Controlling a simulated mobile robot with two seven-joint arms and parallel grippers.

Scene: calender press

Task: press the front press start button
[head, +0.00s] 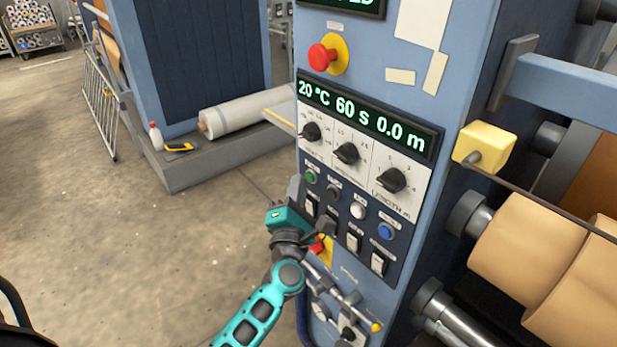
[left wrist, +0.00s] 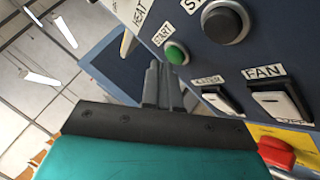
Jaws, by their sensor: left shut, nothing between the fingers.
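The front press start button is a green round button (head: 311,177) at the left of the button row on the blue control panel. In the left wrist view the green button (left wrist: 176,53) sits under a START label. My left gripper (head: 295,186) is shut and empty, just below and left of the green button. In the left wrist view its closed fingertips (left wrist: 154,68) point up beside the button's left edge. I cannot tell whether they touch it. A black button (left wrist: 226,22) is right of the green one. My right gripper is not in view.
Below the buttons are rocker switches (head: 353,240), one marked FAN (left wrist: 282,103). Above are black knobs (head: 346,153), a display (head: 365,116) and a red emergency stop (head: 322,57). A lower red knob (left wrist: 276,153) is near my wrist. Rollers (head: 535,245) stand right; floor (head: 130,250) is clear left.

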